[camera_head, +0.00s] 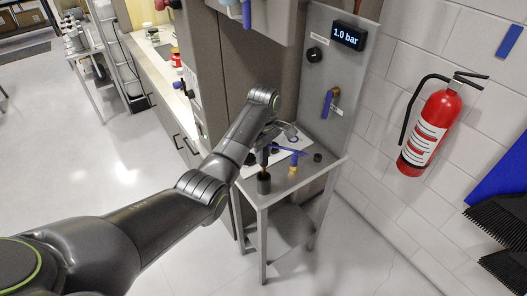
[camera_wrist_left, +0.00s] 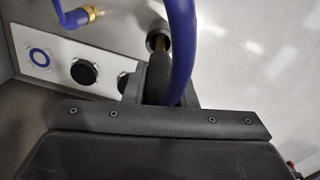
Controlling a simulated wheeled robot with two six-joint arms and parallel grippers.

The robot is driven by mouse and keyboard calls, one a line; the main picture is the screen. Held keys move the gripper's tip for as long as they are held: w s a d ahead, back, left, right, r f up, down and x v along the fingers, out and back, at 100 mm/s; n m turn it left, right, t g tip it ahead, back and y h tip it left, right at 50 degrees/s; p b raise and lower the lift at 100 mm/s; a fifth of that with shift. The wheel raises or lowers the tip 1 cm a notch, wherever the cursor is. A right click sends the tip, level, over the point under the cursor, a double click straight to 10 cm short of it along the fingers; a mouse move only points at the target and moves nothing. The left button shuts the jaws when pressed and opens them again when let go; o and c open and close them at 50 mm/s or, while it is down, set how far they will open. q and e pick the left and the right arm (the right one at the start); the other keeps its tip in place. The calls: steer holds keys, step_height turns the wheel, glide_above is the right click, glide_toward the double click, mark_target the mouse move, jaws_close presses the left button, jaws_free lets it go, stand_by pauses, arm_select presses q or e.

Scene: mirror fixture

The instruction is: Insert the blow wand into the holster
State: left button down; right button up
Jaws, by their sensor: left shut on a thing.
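My left gripper (camera_head: 271,136) is over the small metal table, shut on the blow wand. The wand (camera_head: 265,156) is dark with a thin brass-coloured tube, and points down at the dark cylindrical holster (camera_head: 263,183) at the table's front left corner. In the left wrist view the wand's dark body (camera_wrist_left: 158,76) stands between the fingers, partly behind the blue hose (camera_wrist_left: 183,48). Its brass tube lines up with the round holster mouth (camera_wrist_left: 158,37). I cannot tell whether the tip is inside. My right gripper is not in view.
A brass fitting (camera_head: 293,170) with blue hose stands on the table (camera_head: 300,182). A white plate (camera_wrist_left: 60,60) carries a blue ring (camera_wrist_left: 39,57) and black round parts (camera_wrist_left: 84,72). Behind rises a panel with a 1.0 bar display (camera_head: 348,36). A fire extinguisher (camera_head: 430,130) hangs at right.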

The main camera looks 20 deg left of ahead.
mark_target(263, 165)
arm_select(q)
steer(key=shift+f+b, duration=1.2)
steer(key=shift+f, duration=1.55)
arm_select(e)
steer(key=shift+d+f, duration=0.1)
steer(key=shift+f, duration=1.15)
arm_select(q)
steer(key=c, duration=1.1)
jaws_free()
steer(key=shift+r, duration=0.1)
